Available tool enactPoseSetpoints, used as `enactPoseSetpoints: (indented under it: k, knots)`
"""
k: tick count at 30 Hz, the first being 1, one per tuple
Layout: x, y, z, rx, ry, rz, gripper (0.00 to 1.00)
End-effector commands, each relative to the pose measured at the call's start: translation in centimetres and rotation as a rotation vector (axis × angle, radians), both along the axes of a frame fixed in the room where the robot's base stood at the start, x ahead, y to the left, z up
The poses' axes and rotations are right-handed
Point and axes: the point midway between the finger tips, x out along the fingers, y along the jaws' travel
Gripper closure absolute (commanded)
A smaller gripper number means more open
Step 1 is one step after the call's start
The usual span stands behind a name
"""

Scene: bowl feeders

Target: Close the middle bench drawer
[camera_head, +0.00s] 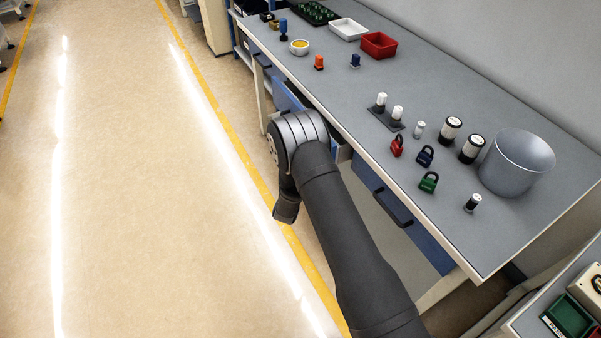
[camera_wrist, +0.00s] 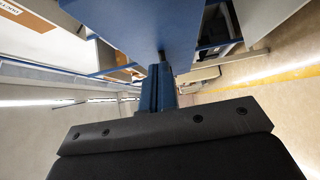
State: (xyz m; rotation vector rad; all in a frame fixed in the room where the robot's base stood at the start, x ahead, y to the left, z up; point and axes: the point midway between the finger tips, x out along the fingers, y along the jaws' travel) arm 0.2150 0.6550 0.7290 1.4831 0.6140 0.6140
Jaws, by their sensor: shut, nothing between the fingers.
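The bench (camera_head: 400,90) runs diagonally through the head view, with blue drawer fronts under its top edge. Part of a blue front (camera_head: 288,97) shows just left of my arm, in the middle of the row. My arm hides most of that area, so how far the middle drawer stands out cannot be told there. In the wrist view a large blue panel (camera_wrist: 145,25) is close ahead of my gripper (camera_wrist: 157,88). The fingers are together and empty, at or very near the panel's lower edge; contact cannot be told.
The right drawer front (camera_head: 425,240) has a black handle (camera_head: 392,207). On the bench top are padlocks (camera_head: 428,182), a grey bucket (camera_head: 516,163), a red bin (camera_head: 378,45) and several small parts. The floor (camera_head: 130,170) left of the bench is clear.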

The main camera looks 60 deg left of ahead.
Motion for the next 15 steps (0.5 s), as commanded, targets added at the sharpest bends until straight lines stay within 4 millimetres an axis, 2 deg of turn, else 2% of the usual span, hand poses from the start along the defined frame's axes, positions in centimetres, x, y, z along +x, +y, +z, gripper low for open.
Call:
enactPoseSetpoints:
  k: [2,7,15]
  knots:
    - [1.2,1.1,0.0,0.001,-0.001,-0.003,1.0]
    - [3.8,1.0,0.0,-0.001,0.001,-0.001,1.0]
    - [5.0,1.0,0.0,0.0,0.0,0.002,1.0]
